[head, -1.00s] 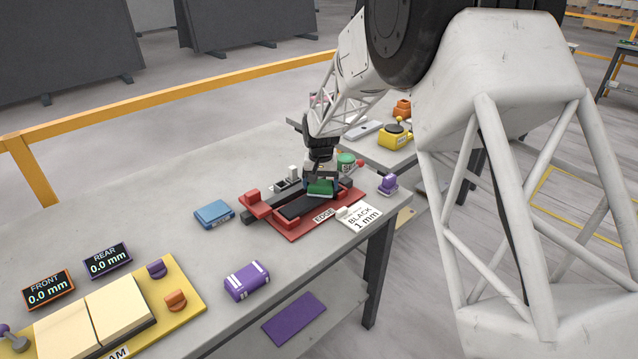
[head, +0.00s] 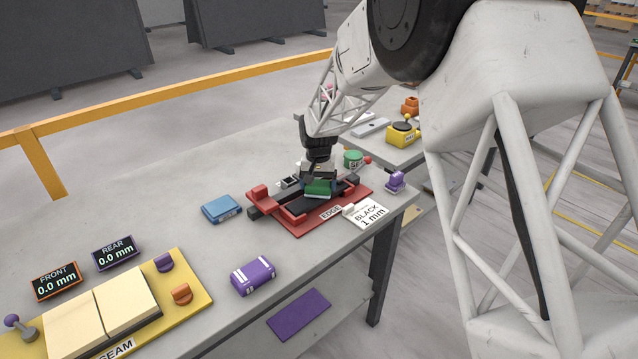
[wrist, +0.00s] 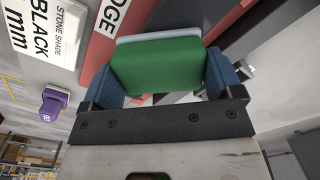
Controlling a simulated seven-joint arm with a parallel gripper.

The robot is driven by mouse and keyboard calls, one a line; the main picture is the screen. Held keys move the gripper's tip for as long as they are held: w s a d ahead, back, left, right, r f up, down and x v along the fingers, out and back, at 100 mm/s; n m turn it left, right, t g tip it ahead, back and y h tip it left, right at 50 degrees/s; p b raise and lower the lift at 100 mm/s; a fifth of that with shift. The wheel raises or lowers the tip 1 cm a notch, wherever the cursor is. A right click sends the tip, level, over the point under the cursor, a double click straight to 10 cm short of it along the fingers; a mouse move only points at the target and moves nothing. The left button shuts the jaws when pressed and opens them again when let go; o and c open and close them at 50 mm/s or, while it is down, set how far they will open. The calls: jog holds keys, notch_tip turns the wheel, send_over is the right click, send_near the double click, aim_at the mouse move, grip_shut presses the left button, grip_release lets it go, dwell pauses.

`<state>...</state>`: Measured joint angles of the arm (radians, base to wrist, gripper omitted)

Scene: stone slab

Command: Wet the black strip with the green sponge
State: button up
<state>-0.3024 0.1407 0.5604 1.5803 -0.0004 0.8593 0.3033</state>
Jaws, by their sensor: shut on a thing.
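The green sponge (head: 319,188) is held in my gripper (head: 318,180), low over the red edge fixture (head: 278,214). In the wrist view the green sponge (wrist: 160,66) sits between the two blue fingers of my gripper (wrist: 165,80), with a pale layer along its far side. The black strip (head: 331,207) lies in the red fixture, in front of and below the sponge. The sponge and gripper cover part of the strip. I cannot tell whether the sponge touches it.
A "BLACK 1 mm" card (head: 368,213) lies at the table's front edge. A blue block (head: 221,209), purple block (head: 253,276), small purple item (head: 396,182) and green round container (head: 353,158) stand around the fixture. A yellow seam fixture (head: 195,285) is at lower left.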

aim_at(309, 187)
jog(key=shift+s+a+f, duration=0.1)
jog(key=shift+s+a, duration=1.15)
jog(key=shift+w+d+f, duration=0.15)
jog(key=shift+w+d, duration=1.1)
jog(key=shift+d, duration=0.05)
jog(key=shift+w+d, duration=0.1)
jog(key=shift+w+d, duration=1.15)
jog(key=shift+w, duration=0.05)
